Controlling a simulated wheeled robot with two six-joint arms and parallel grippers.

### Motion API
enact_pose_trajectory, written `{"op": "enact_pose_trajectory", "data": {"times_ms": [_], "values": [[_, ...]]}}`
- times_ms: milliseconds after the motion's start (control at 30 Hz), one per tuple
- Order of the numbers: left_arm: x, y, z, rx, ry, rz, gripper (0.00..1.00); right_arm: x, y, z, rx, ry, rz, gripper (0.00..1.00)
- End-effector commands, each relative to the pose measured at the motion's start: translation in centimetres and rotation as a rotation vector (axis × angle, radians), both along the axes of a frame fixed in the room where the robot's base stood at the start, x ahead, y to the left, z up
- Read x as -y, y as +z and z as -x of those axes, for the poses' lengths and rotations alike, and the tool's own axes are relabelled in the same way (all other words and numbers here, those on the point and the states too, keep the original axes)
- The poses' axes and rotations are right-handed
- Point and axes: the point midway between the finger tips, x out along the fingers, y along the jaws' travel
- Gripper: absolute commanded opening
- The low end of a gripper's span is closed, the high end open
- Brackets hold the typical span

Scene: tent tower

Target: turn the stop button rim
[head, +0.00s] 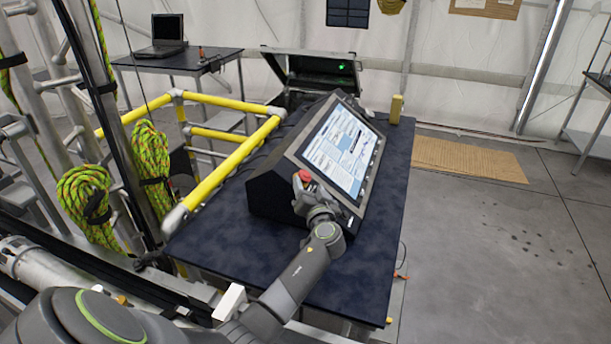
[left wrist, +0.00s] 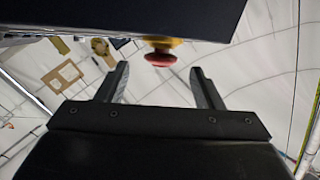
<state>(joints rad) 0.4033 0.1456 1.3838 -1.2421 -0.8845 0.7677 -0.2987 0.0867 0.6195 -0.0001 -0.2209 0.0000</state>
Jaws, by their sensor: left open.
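The stop button (head: 305,176) has a red rim and sits at the near left end of the dark console (head: 268,192). In the left wrist view the red button (left wrist: 160,59) shows with a yellow base above it, beyond the fingertips and between them. My left gripper (head: 304,190) is at the button in the head view, partly hiding it. In the left wrist view my left gripper (left wrist: 158,75) has its two fingers wide apart with nothing between them. I cannot tell whether a finger touches the rim. My right gripper is not in view.
The console's lit screen (head: 340,148) faces right. It stands on a dark table (head: 375,240). A yellow railing (head: 235,160) runs along the table's left side, with green ropes (head: 85,200) further left. A small yellow object (head: 396,108) stands at the far right. Open floor lies right.

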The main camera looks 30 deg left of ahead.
Motion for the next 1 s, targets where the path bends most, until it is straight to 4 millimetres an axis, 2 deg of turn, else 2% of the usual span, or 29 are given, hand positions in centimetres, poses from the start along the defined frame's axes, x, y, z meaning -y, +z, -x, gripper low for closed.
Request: {"op": "enact_pose_trajectory", "data": {"times_ms": [100, 300, 500, 767, 1000], "values": [[-1.7, -0.1, -1.7, 0.0, 0.001, -0.004, 0.61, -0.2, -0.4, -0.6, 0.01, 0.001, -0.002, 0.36], [-3.6, -0.1, -3.5, 0.0, 0.001, -0.001, 0.61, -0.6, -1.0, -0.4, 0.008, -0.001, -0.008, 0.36], [-4.3, 0.0, -4.2, 0.0, -0.001, -0.001, 0.61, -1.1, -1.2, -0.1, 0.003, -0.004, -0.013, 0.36], [-4.4, 0.0, -4.3, 0.0, -0.001, 0.0, 0.61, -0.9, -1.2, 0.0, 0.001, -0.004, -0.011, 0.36], [-4.3, 0.0, -4.3, 0.0, -0.001, 0.0, 0.3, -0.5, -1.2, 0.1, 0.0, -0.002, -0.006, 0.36]]}}
